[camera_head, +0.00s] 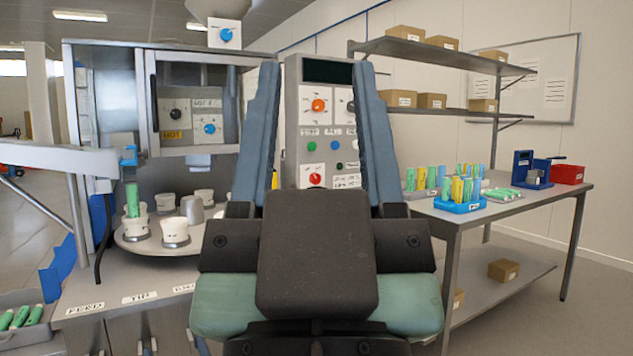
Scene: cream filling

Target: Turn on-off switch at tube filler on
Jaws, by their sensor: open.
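My gripper (318,70) fills the middle of the head view. Its two blue-grey fingers point up and stand wide apart, with nothing between them. Behind the gap is the grey control panel (291,125) of the tube filler, with a dark display at its top. An orange knob (319,105), a green button (312,146), a blue button (335,145) and a red knob (315,180) show on it. The labels are too small to read, so I cannot tell which is the on-off switch. The fingers hide the panel's right side; contact is not visible.
The filler cabinet (105,45) stands left, with a round turntable (150,246) of white cups. A grey arm (50,156) reaches in from the left near a green tube (132,200). A table (540,200) with tube racks stands right, below box shelves. Floor at far right is clear.

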